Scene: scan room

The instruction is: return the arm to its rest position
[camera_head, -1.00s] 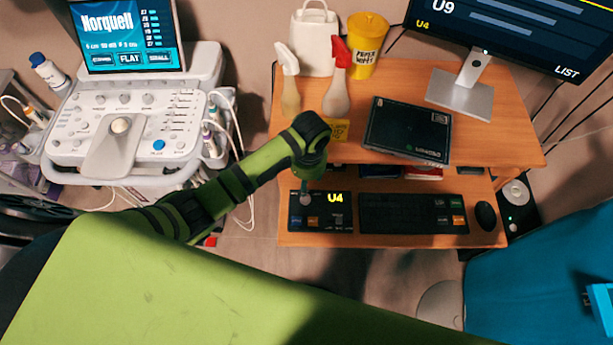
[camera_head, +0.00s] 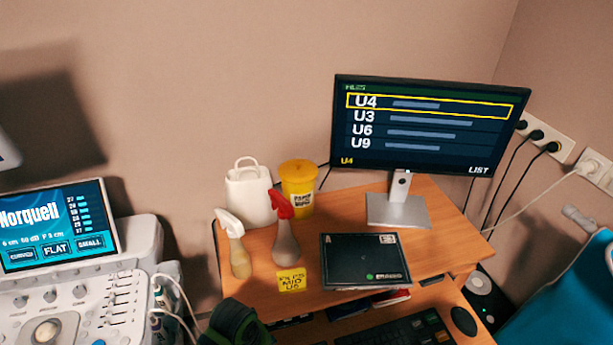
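Part of my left arm (camera_head: 236,325), a dark and green link, shows at the bottom edge, in front of the wooden desk (camera_head: 228,285). Its gripper is below the picture, so its state is hidden. My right arm and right gripper are not in view. A monitor (camera_head: 425,125) on the desk lists U4, U3, U6 and U9, with U4 framed in yellow and "LIST" at lower right. The dark keyboard (camera_head: 390,330) is cut off by the bottom edge.
Two spray bottles, one white-topped (camera_head: 238,262) and one red-topped (camera_head: 285,245), stand near a yellow tub (camera_head: 298,188) and white bag (camera_head: 250,195). A yellow note (camera_head: 292,281) and dark box (camera_head: 365,262) lie nearer. An ultrasound console (camera_head: 75,300) is left, a blue chair-like surface (camera_head: 560,295) right.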

